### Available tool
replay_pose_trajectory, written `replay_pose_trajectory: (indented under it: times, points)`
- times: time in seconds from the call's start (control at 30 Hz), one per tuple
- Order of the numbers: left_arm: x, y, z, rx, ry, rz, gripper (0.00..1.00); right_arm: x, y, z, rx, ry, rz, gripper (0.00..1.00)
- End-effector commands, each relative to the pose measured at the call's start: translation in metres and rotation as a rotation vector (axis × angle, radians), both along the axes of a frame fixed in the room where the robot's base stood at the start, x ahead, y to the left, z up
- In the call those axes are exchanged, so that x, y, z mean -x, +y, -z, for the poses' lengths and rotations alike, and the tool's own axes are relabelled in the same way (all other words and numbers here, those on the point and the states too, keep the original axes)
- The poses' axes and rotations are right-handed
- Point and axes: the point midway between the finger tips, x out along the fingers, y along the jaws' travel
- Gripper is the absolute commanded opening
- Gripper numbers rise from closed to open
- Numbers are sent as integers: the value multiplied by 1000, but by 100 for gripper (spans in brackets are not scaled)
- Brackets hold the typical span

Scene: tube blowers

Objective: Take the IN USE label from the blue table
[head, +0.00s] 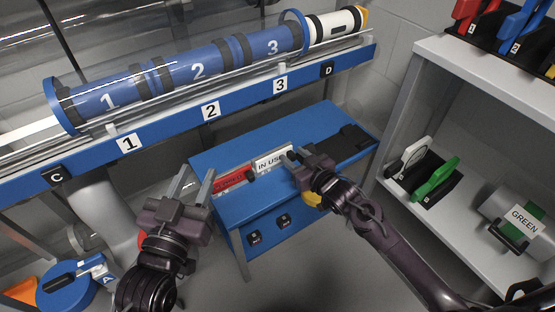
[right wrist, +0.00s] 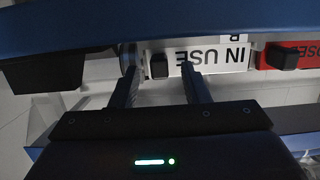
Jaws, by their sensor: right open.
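The white IN USE label (head: 270,161) stands on the blue table (head: 250,137), beside a red label (head: 230,180). In the right wrist view the IN USE label (right wrist: 222,53) has a black knob (right wrist: 158,66) near its left end. My right gripper (head: 293,158) is open at the label's right end, partly covering it in the head view. In the right wrist view its fingers (right wrist: 160,78) are on either side of the knob; I cannot tell if they touch it. My left gripper (head: 193,183) is open and empty, left of the table.
A blue numbered tube (head: 200,70) lies on a rail behind the table. A white shelf (head: 470,75) at the right holds a green plate (head: 436,178) and a cylinder marked GREEN (head: 522,218). A blue round object (head: 65,290) is at the lower left.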

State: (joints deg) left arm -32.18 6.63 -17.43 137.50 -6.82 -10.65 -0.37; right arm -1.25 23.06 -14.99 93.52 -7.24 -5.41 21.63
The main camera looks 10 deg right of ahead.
Motion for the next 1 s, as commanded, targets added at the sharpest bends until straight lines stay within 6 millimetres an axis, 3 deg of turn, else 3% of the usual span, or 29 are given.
replay_pose_trajectory:
  times: [0.3, 0.6, 1.0]
  points:
    - [0, 0, -5, 8, -19, -1, 36, -1, 1, 0, 0, 0, 0, 40]
    - [0, 0, -5, 7, -19, -1, 36, -1, 1, 0, 0, 0, 0, 1]
    - [0, 0, -4, 5, -13, 0, 36, -1, 1, -2, 0, -1, 0, 0]
